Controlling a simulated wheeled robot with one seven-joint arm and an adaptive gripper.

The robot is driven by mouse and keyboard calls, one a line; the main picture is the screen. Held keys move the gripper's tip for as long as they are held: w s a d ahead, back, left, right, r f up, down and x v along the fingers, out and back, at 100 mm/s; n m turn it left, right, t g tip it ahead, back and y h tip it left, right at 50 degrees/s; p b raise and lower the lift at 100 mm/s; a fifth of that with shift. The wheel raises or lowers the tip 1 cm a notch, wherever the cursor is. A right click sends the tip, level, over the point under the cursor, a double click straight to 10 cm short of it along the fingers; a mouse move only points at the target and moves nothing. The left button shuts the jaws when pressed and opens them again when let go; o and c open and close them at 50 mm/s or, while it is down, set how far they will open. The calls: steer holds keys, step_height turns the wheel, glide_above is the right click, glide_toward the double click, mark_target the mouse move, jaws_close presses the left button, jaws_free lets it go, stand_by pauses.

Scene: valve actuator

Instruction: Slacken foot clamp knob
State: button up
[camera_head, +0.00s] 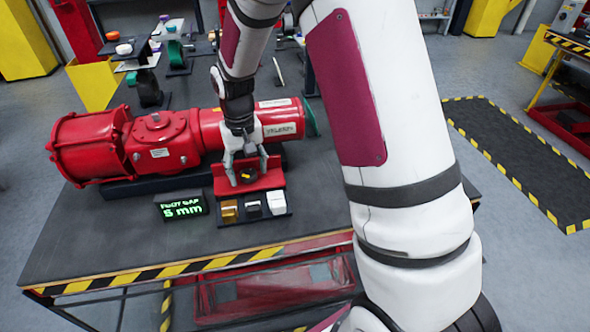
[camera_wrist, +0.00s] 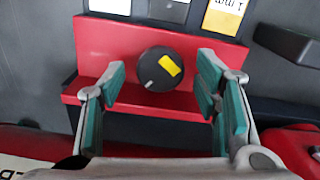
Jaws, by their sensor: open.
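The foot clamp knob (camera_wrist: 160,69) is a round black knob with a yellow mark and a short pale line on its face. It sits on a red bracket (camera_wrist: 110,47). In the head view the knob (camera_head: 247,176) shows small on the red bracket (camera_head: 265,183) in front of the red actuator (camera_head: 170,140). My gripper (camera_wrist: 160,80) is open, with one teal-padded finger on each side of the knob and visible gaps to both. In the head view my gripper (camera_head: 247,172) reaches down over the bracket. Whether the fingertips are level with the knob is unclear.
Stands with parts are behind the actuator.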

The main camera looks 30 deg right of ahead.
mark_target(248, 172)
step_height(248, 172, up, 14)
steer(key=f, duration=0.1)
steer(key=s+r+t+b, duration=0.25)
steer(key=s+r, duration=0.45)
steer(key=s, duration=0.5)
steer(key=s+f+n+t+b, duration=0.1)
steer(key=s, duration=1.1)
steer(key=shift+d+f, duration=0.2)
steer(key=shift+f, duration=0.15)
steer(key=shift+w+t, duration=0.1)
steer(key=shift+t, duration=0.15)
